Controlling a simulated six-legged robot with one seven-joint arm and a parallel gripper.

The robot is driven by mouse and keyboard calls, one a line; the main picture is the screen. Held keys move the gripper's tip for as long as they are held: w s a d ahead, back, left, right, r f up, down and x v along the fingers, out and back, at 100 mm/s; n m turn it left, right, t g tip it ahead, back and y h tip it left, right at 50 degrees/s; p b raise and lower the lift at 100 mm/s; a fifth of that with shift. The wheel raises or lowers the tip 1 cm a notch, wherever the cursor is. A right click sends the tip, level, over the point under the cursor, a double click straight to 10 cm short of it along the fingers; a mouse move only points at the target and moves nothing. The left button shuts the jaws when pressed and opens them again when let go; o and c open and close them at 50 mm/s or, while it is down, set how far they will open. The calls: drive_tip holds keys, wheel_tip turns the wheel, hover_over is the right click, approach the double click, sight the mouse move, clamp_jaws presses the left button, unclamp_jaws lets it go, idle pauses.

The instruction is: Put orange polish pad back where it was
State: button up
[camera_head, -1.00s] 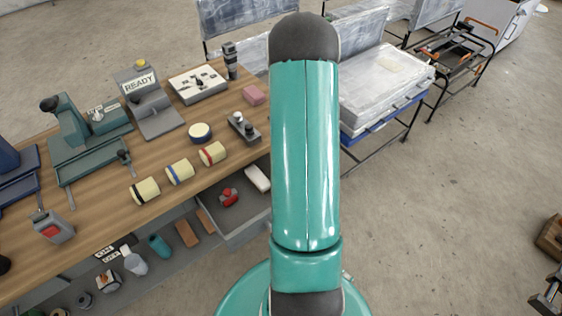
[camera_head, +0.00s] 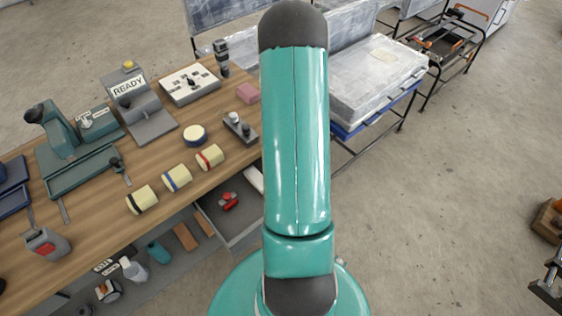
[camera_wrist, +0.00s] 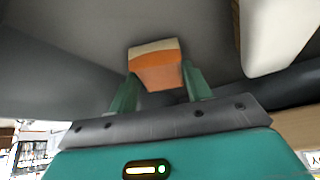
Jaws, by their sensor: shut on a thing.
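The orange polish pad (camera_wrist: 158,72), a small block with an orange face and a cream layer, is in the wrist view. It sits between the two green fingers of my gripper (camera_wrist: 160,88), which is shut on it. A plain dark grey surface lies around and beyond the pad; I cannot tell whether the pad touches it. In the head view my teal arm fills the middle, and neither gripper nor pad shows. An open grey drawer (camera_head: 236,236) under the workbench holds a red object (camera_head: 228,201) and a white block (camera_head: 255,179), partly hidden by my arm.
The wooden workbench (camera_head: 75,225) at left bears several cream rolls, a pink block (camera_head: 248,92) and machines. A lower shelf holds bottles and brown blocks. A white rounded object (camera_wrist: 275,35) is near the gripper in the wrist view. Floor at right is mostly clear.

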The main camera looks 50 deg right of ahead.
drive_tip(key=shift+w+f, duration=0.15)
drive_tip(key=shift+f, duration=0.1)
drive_tip(key=o, duration=0.6)
drive_tip(key=shift+s, duration=0.25)
drive_tip(key=shift+o, duration=1.4)
drive_tip(key=shift+w, duration=0.15)
drive_tip(key=shift+d, duration=0.1)
